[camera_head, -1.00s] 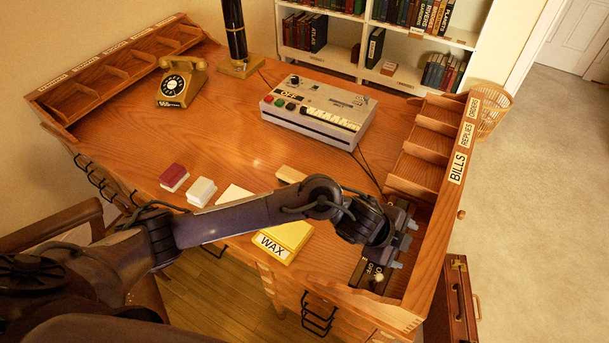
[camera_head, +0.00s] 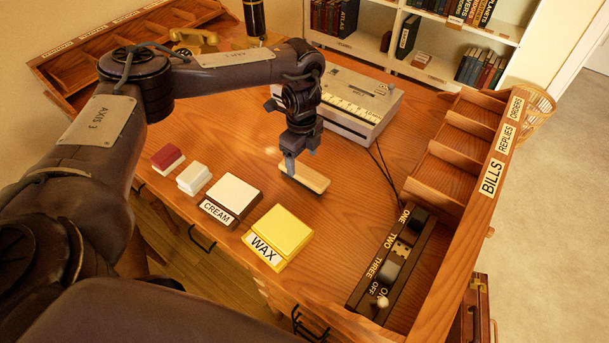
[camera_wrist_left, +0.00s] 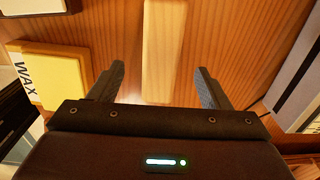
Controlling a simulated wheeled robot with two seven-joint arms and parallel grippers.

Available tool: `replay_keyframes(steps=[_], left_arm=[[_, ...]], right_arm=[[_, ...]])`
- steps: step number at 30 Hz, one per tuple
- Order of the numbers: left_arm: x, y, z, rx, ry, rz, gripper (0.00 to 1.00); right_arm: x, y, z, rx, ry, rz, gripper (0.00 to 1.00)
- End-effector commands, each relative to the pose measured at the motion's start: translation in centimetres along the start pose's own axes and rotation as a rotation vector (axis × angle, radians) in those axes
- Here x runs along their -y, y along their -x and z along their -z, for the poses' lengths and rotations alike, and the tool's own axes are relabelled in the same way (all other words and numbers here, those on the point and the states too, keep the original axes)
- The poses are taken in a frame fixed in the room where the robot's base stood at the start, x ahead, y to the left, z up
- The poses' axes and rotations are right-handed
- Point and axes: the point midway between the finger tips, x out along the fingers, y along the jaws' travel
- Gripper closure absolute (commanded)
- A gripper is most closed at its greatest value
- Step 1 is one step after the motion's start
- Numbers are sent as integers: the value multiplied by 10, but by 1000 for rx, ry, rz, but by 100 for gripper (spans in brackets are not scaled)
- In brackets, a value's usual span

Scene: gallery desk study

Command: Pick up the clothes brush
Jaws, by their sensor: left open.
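In the left wrist view the two open fingers (camera_wrist_left: 161,75) stand apart on either side of the brush's near end, with gaps to both sides. Nothing is held. My right gripper is not in view.
A yellow WAX box (camera_head: 281,232), a CREAM box (camera_head: 234,194), a white block (camera_head: 194,178) and a red block (camera_head: 167,158) line the front edge. A switch box (camera_head: 392,262) lies right. A grey keyed machine (camera_head: 365,104) stands behind the brush.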

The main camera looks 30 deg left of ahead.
Motion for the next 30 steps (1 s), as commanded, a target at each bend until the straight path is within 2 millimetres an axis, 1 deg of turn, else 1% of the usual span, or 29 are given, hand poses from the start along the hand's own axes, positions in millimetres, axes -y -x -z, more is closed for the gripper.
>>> replay_keyframes(steps=[6,9,13,19,30], left_arm=[[-1,-29,5,2,-3,-3,29],[0,-44,5,1,-1,-1,29],[0,-51,5,-1,-3,1,29],[0,-52,5,-1,-3,1,29],[0,-52,5,0,-2,1,78]], right_arm=[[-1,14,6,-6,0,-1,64],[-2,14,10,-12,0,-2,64],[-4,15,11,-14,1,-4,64],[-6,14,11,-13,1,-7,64],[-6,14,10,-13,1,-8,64]])
